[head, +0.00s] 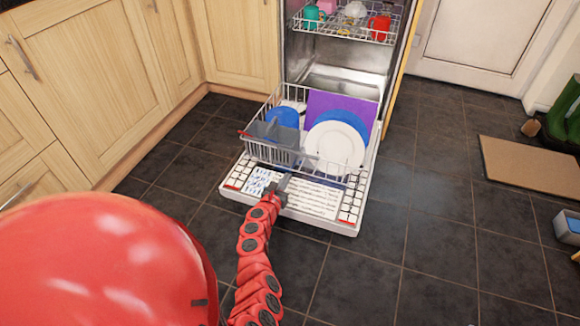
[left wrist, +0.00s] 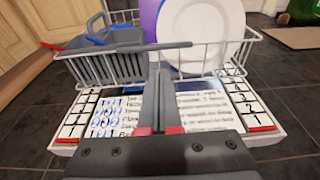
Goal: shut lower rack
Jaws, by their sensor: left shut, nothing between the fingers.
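The lower rack (head: 250,154) is pulled out of the dishwasher over its lowered door (head: 352,220). It holds a grey cutlery basket (head: 272,142), white and blue plates (head: 335,143) and a purple board (head: 345,103). In the left wrist view, the rack's grey front bar (left wrist: 110,51) crosses just beyond my fingers. My left gripper (head: 281,184) is shut and empty at the middle of the rack's front; it also shows in the left wrist view (left wrist: 160,72). I cannot tell whether the fingertips touch the rack. My right gripper is not in view.
The upper rack (head: 345,24) with cups sits inside the dishwasher. Wooden cabinets (head: 100,80) stand to the left. A brown mat (head: 530,165), green boots (head: 568,118) and a blue-grey container (head: 568,228) are at the right. The tiled floor right of the door is clear.

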